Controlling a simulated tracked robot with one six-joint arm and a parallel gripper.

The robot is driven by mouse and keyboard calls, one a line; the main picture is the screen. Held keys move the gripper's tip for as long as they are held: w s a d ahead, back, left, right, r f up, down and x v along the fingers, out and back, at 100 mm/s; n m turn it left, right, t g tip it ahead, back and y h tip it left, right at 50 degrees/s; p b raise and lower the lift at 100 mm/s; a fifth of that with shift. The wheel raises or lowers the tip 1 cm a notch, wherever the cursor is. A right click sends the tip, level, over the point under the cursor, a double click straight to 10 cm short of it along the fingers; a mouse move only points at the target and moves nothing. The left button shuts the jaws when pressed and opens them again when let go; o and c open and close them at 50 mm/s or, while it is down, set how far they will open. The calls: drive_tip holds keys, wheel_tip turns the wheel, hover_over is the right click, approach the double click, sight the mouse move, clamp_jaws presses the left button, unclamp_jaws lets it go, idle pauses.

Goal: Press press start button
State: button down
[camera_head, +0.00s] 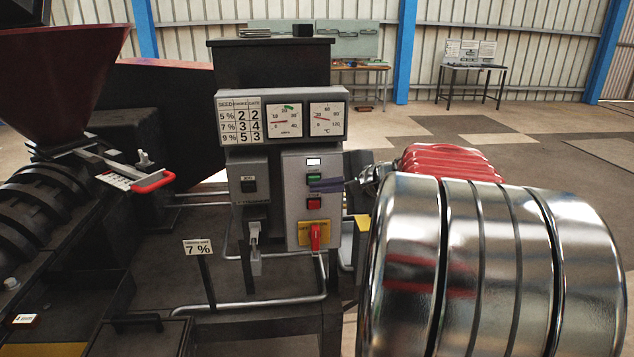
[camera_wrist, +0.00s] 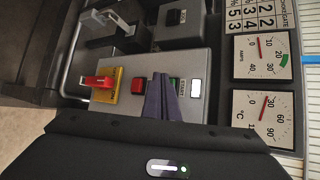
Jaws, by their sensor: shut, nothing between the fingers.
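The grey control box (camera_head: 294,220) carries a white display, a green button (camera_head: 313,179), a red button (camera_head: 314,203) and a red lever (camera_head: 315,236) on a yellow plate. My gripper (camera_head: 314,186) reaches in from the right, its purple fingers shut and empty, tips just below the green button. In the wrist view, which is turned sideways, the fingers (camera_wrist: 160,82) lie between the red button (camera_wrist: 138,86) and the green button (camera_wrist: 174,84), partly covering the green one. I cannot tell whether the tips touch the panel.
A gauge panel (camera_head: 283,117) with two dials and a number table sits above the box. A second grey box (camera_head: 248,185) with a dark switch and a lever stands to its left. A 7 % sign (camera_head: 198,247) and a dark red hopper (camera_head: 62,75) are further left.

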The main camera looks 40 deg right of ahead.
drive_tip(key=shift+s+a, duration=0.2)
drive_tip(key=shift+s, duration=0.05)
drive_tip(key=s+a, duration=0.1)
drive_tip(key=s, duration=0.1)
drive_tip(key=s+a, duration=0.1)
drive_tip(key=s, duration=0.1)
drive_tip(key=shift+a, duration=0.35)
idle(0.4)
idle(0.5)
